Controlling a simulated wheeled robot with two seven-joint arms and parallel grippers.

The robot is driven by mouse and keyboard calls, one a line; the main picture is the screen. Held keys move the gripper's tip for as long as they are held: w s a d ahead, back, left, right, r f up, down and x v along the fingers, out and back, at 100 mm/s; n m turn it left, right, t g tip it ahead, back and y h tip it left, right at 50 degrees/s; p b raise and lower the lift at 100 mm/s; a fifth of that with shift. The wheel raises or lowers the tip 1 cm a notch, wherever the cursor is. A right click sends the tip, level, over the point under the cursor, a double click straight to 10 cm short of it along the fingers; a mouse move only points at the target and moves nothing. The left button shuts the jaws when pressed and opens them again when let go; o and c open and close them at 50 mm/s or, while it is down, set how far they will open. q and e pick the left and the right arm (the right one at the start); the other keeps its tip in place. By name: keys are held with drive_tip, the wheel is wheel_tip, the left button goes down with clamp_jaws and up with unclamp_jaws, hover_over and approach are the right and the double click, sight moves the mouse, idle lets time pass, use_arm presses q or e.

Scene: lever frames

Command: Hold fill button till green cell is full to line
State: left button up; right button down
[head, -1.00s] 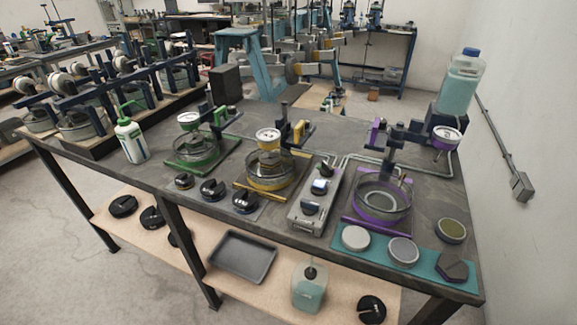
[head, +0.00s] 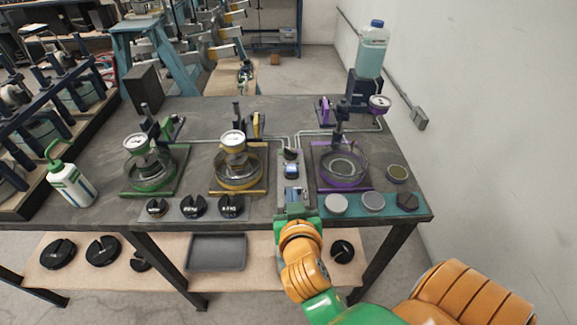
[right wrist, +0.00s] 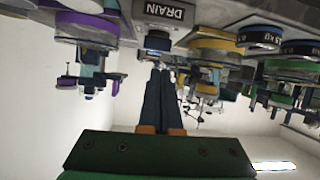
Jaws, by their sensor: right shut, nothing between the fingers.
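The green cell (head: 151,170), a clear round dish with a white dial above it, stands on a green base at the left of the bench. Its liquid level and line are too small to read. The grey control box (head: 282,196) is right of the yellow cell and carries small controls, one with a blue top (head: 291,171). My right gripper (head: 294,190) is shut and empty over the box's front end, partly hiding it. In the right wrist view its fingertips (right wrist: 160,70) appear close to a dark round control (right wrist: 158,41) near a DRAIN label (right wrist: 164,11); contact cannot be told.
The yellow cell (head: 238,170) is left of the box and the purple cell (head: 342,168) right of it. Black weights (head: 193,206) line the front left. Discs lie on a teal mat (head: 355,211). A bottle (head: 70,187) stands far left; a liquid tank (head: 371,50) is at back right.

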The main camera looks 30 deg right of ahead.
drive_tip(key=shift+m+t+h, duration=0.5)
drive_tip(key=shift+m+h, duration=0.2)
drive_tip(key=shift+h, duration=0.1)
drive_tip(key=r, duration=0.2)
drive_tip(key=d+r, duration=0.1)
drive_tip(key=r, duration=0.1)
drive_tip(key=shift+w, duration=0.35)
drive_tip(key=p, duration=0.3)
hover_over(292, 169)
drive_tip(key=s+a, duration=0.1)
drive_tip(key=s, duration=0.1)
wheel_tip(292, 169, down, 2)
drive_tip(key=shift+a, duration=0.1)
drive_tip(key=f, duration=0.2)
drive_tip(key=f+b, duration=0.1)
drive_tip(key=shift+w+f, duration=0.3)
drive_tip(key=shift+f, duration=0.4)
